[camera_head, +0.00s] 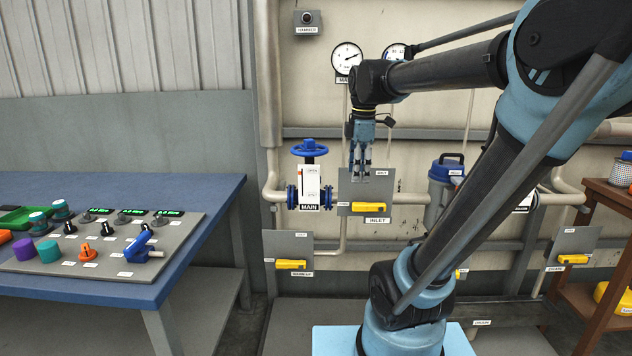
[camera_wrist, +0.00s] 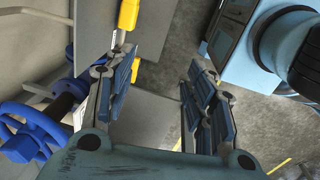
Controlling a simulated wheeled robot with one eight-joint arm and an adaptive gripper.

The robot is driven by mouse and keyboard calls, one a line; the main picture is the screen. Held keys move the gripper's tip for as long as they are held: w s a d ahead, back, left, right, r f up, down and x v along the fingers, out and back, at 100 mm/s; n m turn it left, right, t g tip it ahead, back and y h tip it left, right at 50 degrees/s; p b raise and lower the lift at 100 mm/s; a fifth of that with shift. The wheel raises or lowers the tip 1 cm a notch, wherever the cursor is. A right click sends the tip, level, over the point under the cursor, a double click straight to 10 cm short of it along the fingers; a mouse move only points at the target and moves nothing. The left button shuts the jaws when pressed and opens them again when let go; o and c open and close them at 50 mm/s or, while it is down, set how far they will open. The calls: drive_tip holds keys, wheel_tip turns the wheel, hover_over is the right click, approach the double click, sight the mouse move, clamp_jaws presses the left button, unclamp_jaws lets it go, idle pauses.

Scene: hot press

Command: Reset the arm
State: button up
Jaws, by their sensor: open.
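My gripper (camera_head: 360,172) hangs at the end of my raised arm, pointing down, in front of the wall pipes in the head view. It is just above and in front of the grey INLET plate (camera_head: 347,195) with its yellow handle (camera_head: 369,208). In the wrist view my gripper (camera_wrist: 157,100) has its two blue-padded fingers spread wide, with nothing between them. A yellow handle (camera_wrist: 128,14) on a grey plate shows beyond the left finger. Whether the gripper touches the plate cannot be told.
The blue MAIN valve wheel (camera_head: 310,148) is left of my gripper. A blue table (camera_head: 197,185) with a control panel (camera_head: 105,268) stands at the left. A wooden shelf (camera_head: 607,195) stands at the right. The WARM-UP plate (camera_head: 286,244) is low on the wall.

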drive_tip(key=s+d+f+m, duration=0.3)
drive_tip(key=s+f+m, duration=0.4)
drive_tip(key=f+m, duration=0.2)
drive_tip(key=s+d+f+m+t, duration=0.1)
drive_tip(key=s+d+f+m, duration=0.2)
drive_tip(key=s+f+m, duration=0.5)
wheel_tip(320, 180, down, 3)
drive_tip(key=shift+s+d+f+m, duration=0.15)
drive_tip(key=shift+s+d+m, duration=0.15)
drive_tip(key=shift+m, duration=0.3)
drive_tip(key=shift+w, duration=0.1)
wheel_tip(320, 180, up, 33)
drive_tip(key=n+g, duration=0.2)
drive_tip(key=n, duration=0.3)
hover_over(309, 142)
drive_tip(key=w, duration=0.2)
drive_tip(key=shift+d, duration=0.1)
drive_tip(key=shift+f, duration=4.55)
